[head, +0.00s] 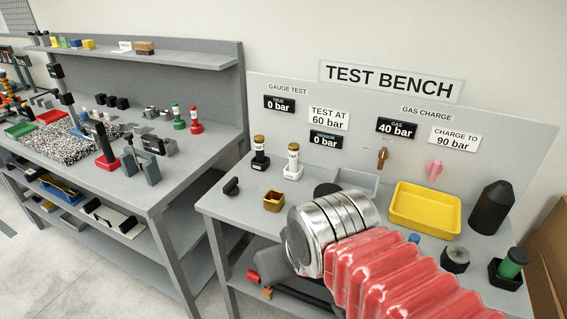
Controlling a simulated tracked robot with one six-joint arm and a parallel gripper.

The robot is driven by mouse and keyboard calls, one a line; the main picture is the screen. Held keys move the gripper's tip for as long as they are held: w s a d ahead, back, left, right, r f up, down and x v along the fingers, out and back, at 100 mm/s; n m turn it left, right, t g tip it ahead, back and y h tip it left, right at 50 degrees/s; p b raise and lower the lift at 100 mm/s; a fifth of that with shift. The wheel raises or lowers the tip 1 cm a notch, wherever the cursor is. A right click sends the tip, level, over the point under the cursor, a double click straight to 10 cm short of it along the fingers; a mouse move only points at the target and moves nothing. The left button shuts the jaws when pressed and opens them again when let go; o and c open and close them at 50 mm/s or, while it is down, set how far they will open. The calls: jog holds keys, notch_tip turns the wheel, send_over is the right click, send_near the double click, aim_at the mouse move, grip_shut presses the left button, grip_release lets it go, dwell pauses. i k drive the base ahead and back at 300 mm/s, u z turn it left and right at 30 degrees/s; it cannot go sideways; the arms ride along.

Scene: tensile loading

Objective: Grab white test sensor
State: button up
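The white test sensor (293,165) stands upright on the test bench, below the gauge test signs. It has a white body, a white base and a brown-gold top. A similar black sensor (260,154) stands just to its left, with a small gap between them. My arm, a red ribbed sleeve with metal rings, reaches in from the lower right, and its ringed end is in front of and to the right of the white sensor. My gripper's fingers do not show. Nothing is seen touching the white sensor.
A small brass box (274,201) and a dark knob (231,186) sit near the front left edge. A grey tray (357,181) and yellow tray (425,208) lie to the right. A black cylinder (491,207) stands far right. Another cluttered workbench (170,185) is at left.

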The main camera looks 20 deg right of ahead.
aim_at(293, 148)
jog(key=z, duration=0.1)
jog(key=i, duration=1)
jog(key=u, duration=0.1)
